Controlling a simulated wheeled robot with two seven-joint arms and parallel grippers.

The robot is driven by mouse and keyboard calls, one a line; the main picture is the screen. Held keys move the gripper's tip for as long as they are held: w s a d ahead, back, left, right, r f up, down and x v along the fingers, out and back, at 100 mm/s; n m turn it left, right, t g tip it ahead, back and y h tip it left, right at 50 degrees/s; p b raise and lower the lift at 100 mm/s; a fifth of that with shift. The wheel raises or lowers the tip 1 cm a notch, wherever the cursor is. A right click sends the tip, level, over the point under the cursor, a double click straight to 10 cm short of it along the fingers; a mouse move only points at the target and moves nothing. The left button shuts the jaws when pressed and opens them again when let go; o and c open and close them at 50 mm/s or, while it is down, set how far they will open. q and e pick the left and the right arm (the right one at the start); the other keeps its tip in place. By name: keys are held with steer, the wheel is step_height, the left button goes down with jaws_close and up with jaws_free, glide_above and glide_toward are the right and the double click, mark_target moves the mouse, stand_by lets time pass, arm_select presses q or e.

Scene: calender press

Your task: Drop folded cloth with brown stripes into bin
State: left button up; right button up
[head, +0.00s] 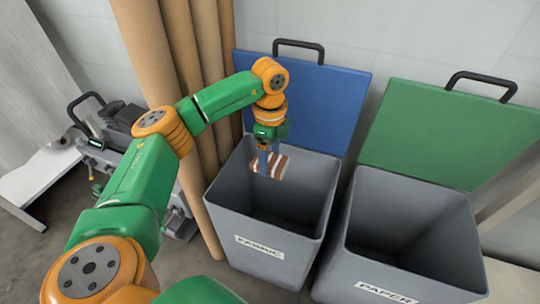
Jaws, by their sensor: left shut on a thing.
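The folded cloth with brown stripes (280,166) is small, white and brown. My left gripper (267,166) points down and is shut on it. The cloth hangs over the open mouth of the grey bin labelled FABRIC (275,249), near its back left part. The inside of this bin looks dark, and its bottom is partly hidden. Its blue lid (325,103) stands open behind it. My right gripper is not in view.
A second grey bin labelled PAPER (395,277) with an open green lid (452,132) stands close on the right. Tall brown rolls (207,50) lean on the wall behind my left arm. A grey machine (122,140) stands at the left.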

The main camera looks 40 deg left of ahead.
mark_target(270, 160)
arm_select(q)
steer(key=o, duration=1.2)
steer(key=shift+o, duration=0.2)
steer(key=shift+r, duration=0.25)
step_height(270, 160, up, 7)
steer(key=shift+f+p, duration=0.15)
steer(key=shift+p, duration=1)
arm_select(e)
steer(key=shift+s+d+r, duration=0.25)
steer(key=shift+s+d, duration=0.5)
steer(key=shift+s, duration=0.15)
